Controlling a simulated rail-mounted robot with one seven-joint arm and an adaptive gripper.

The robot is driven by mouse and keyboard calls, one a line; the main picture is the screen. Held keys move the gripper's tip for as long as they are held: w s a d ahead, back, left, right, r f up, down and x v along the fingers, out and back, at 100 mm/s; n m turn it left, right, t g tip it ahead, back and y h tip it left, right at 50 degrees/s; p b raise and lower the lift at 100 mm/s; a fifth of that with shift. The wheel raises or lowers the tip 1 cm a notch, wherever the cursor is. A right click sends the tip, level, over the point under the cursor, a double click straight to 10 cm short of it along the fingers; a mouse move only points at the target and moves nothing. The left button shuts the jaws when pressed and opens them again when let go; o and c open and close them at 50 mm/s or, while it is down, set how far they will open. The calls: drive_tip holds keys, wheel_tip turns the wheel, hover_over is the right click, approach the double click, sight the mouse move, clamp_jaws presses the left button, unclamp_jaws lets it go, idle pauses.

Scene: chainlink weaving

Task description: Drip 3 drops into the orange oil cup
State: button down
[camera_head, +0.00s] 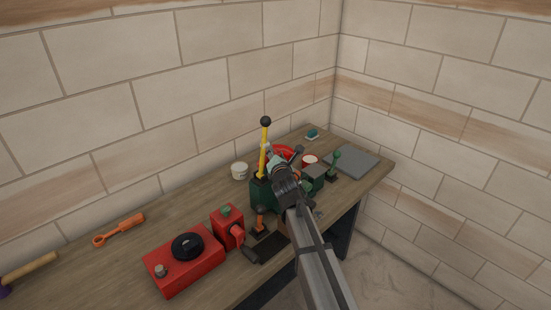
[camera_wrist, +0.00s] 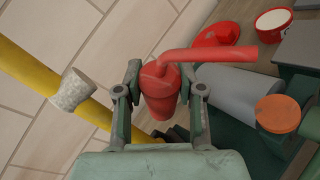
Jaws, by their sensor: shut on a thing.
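My gripper (camera_wrist: 161,76) is shut on a red oil can (camera_wrist: 160,95), with a finger on each side of it. The can's long red spout (camera_wrist: 215,53) points right in the wrist view. An orange round-topped cup (camera_wrist: 278,113) shows to the right of the can, apart from the spout tip and lower in the wrist view. No drop is visible at the spout. In the head view my gripper (camera_head: 283,182) is over the green machine (camera_head: 261,193) and hides part of it; I cannot make out the orange cup there.
A yellow lever (camera_head: 263,152) stands just left of my gripper. A grey cylinder (camera_wrist: 240,92) lies close below the spout in the wrist view. A red-rimmed pot (camera_head: 310,160), a red box (camera_head: 184,262) and an orange-handled tool (camera_head: 120,230) are on the bench. The back wall is close.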

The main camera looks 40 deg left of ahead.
drive_tip(key=shift+f+m+y+b, duration=0.5)
drive_tip(key=shift+f+m+b, duration=0.3)
drive_tip(key=shift+b, duration=3.25)
drive_tip(key=shift+r, duration=0.3)
drive_tip(key=shift+f, duration=0.25)
drive_tip(key=shift+d+r+m+t+y+b, duration=0.1)
drive_tip(key=shift+r+m+t+y+b, duration=0.5)
drive_tip(key=shift+b, duration=2.65)
